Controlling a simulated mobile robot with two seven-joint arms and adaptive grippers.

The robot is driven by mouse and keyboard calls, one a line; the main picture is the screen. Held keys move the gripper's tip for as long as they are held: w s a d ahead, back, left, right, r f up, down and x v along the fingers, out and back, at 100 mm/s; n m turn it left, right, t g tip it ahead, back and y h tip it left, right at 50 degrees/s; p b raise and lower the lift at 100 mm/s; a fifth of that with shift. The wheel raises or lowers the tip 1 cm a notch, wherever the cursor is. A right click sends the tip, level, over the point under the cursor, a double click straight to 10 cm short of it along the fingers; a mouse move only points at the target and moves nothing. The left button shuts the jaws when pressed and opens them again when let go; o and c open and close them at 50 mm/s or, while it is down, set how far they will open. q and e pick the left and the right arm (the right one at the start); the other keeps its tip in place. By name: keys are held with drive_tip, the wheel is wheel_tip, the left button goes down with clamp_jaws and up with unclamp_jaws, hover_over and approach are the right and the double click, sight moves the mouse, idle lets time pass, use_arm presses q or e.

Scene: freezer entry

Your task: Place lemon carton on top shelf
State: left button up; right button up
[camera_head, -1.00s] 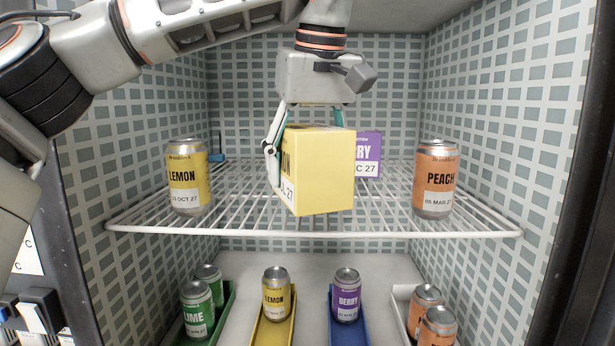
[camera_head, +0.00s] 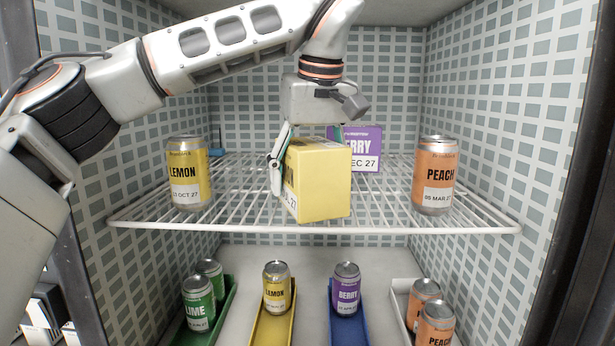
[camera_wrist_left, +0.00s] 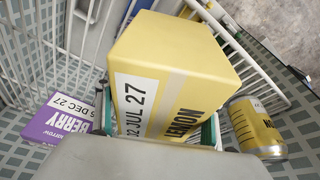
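The lemon carton (camera_head: 320,184) is a yellow box with a white date label. It is at the middle of the white wire top shelf (camera_head: 240,226), near its front edge. My left gripper (camera_head: 308,150) comes from above with its fingers on two sides of the carton, shut on it. In the left wrist view the carton (camera_wrist_left: 172,75) fills the middle between the fingers. Its underside is hidden, so I cannot tell whether it rests on the wires or hangs just above them. My right gripper is not in view.
On the shelf, a lemon can (camera_head: 188,180) stands left, a peach can (camera_head: 436,180) right, and a purple berry carton (camera_head: 362,147) behind the lemon carton. Below are lime (camera_head: 198,303), lemon (camera_head: 276,288), berry (camera_head: 346,290) and peach cans (camera_head: 436,322) in coloured trays. Bare wires separate the shelf items.

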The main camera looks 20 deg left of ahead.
use_arm(q)
drive_tip(key=shift+o, duration=1)
